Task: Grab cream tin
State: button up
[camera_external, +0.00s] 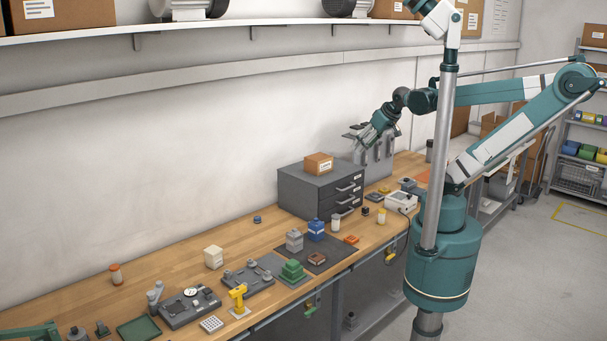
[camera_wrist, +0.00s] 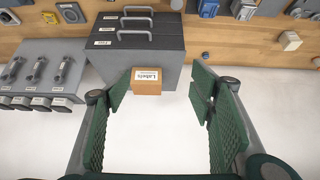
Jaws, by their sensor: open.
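The cream tin (camera_external: 213,257) is a small pale block standing upright on the wooden bench, left of the grey drawer cabinet in the external view. In the wrist view a cream block (camera_wrist: 289,41) shows at the upper right and looks like the same tin. My gripper (camera_external: 368,138) is up high at the far end of the bench, by the grey tool rack and well away from the tin. In the wrist view my gripper (camera_wrist: 160,82) has its green fingers wide apart with nothing held between them.
The grey drawer cabinet (camera_external: 308,191) carries a cardboard box (camera_external: 318,163) and stands between my gripper and the tin. Blue tin (camera_external: 316,230), green block (camera_external: 292,271) and yellow part (camera_external: 238,298) stand on the bench. The bench around the tin is mostly clear; an orange-capped jar (camera_external: 116,274) is further left.

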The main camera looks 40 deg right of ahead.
jog(key=w+a+r+m+g, duration=0.2)
jog(key=w+a+r+m, duration=0.15)
jog(key=w+a, duration=0.9)
jog(key=w+a+f+m+g+b, duration=0.1)
jog(key=w+a+f+m, duration=0.15)
jog(key=w+a, duration=0.55)
jog(key=w+a+f+m+g, duration=0.1)
jog(key=w+a+f+m, duration=0.1)
jog(key=w+a+f, duration=0.5)
jog(key=m+g+h+b, duration=0.1)
jog(key=m+g+h, duration=0.15)
jog(key=m, duration=0.55)
send_near(213, 250)
jog(key=shift+y, duration=0.45)
jog(key=f, duration=0.1)
jog(key=d+f, duration=0.1)
jog(key=f, duration=0.2)
jog(key=shift+w+d+f, duration=0.35)
jog(key=shift+w+f, duration=0.05)
jog(key=shift+s+a+f, duration=0.15)
jog(key=shift+a+f, duration=0.1)
jog(key=shift+f, duration=0.05)
